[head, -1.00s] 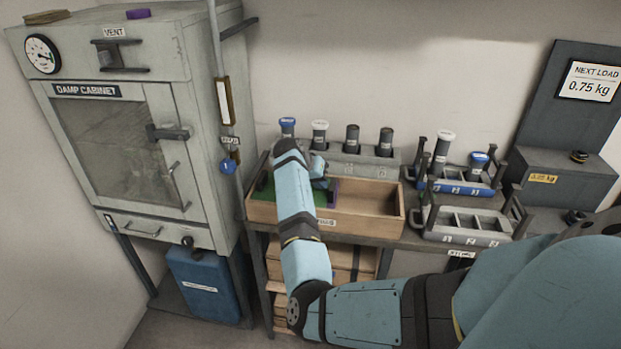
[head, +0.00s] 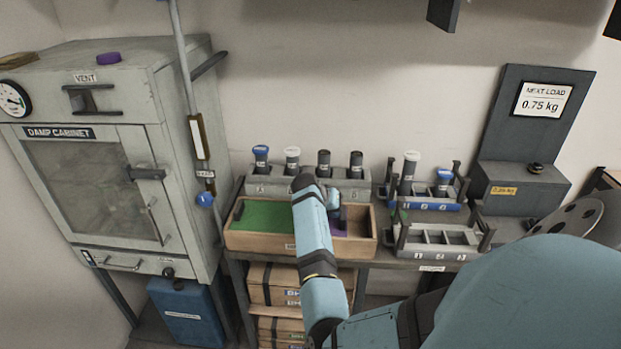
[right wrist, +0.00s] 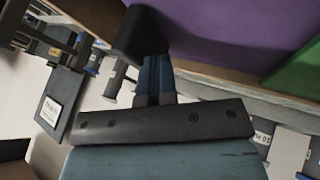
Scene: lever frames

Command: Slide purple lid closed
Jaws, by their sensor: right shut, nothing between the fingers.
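The purple lid (head: 337,226) lies in the wooden box (head: 262,242) on the bench, right of the green panel (head: 265,215). My right forearm hides much of it in the head view. An open strip of the box shows to its right, at the right end. In the right wrist view the purple lid (right wrist: 235,30) fills the top, with the green panel (right wrist: 300,75) beside it. My right gripper (head: 333,198) is shut and empty at the lid; its dark fingers (right wrist: 145,40) show against the purple in the wrist view. Whether they touch it is hard to tell. My left gripper is out of view.
A grey rack (head: 270,184) with several capped tubes stands behind the box. A blue-fronted rack (head: 425,206) and a grey tray (head: 440,250) stand to the right. The damp cabinet (head: 95,185) and a vertical rod (head: 185,80) are on the left.

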